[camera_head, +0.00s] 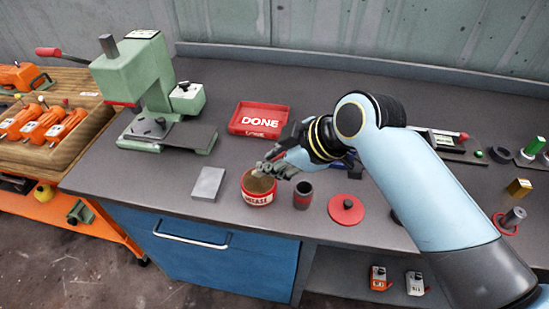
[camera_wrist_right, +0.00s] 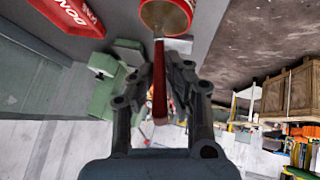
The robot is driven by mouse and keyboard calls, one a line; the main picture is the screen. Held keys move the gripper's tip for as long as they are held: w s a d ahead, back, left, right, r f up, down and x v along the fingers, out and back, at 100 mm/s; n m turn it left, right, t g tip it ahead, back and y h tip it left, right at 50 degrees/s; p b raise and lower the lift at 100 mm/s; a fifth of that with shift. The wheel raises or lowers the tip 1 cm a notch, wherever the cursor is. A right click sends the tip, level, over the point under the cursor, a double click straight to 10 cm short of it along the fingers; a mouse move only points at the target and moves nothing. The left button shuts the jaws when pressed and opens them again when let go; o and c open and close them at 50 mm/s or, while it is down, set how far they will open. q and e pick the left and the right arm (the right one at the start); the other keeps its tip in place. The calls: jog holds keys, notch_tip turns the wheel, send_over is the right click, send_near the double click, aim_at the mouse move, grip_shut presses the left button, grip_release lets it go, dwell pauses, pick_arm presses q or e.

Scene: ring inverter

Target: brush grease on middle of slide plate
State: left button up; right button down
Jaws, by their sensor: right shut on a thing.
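The open red grease tin (camera_head: 258,197), filled with brown grease, stands near the front edge of the bench. In the right wrist view the tin (camera_wrist_right: 166,18) is at the top. My right gripper (camera_head: 268,168) is right over the tin and shut on a red-handled brush (camera_wrist_right: 159,85). The brush points toward the tin; its bristles are hidden, so I cannot tell whether they touch the grease. The flat grey slide plate (camera_head: 208,184) lies on the bench, left of the tin and apart from it. My left gripper is out of view.
A dark cup (camera_head: 303,194) and a red round lid (camera_head: 346,209) stand right of the tin. A red DONE tray (camera_head: 258,119) lies behind. A green press (camera_head: 150,90) stands at the back left. The bench around the plate is clear.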

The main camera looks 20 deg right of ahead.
aim_at(274, 158)
jog(key=shift+f, duration=0.5)
jog(key=shift+s+f, duration=0.1)
dwell(1.8)
notch_tip(274, 158, up, 5)
jog(key=p, duration=0.5)
jog(key=shift+r+p, duration=0.2)
jog(key=shift+p, duration=0.2)
jog(key=shift+r, duration=0.9)
jog(key=shift+f+b, duration=0.1)
jog(key=shift+b, duration=0.2)
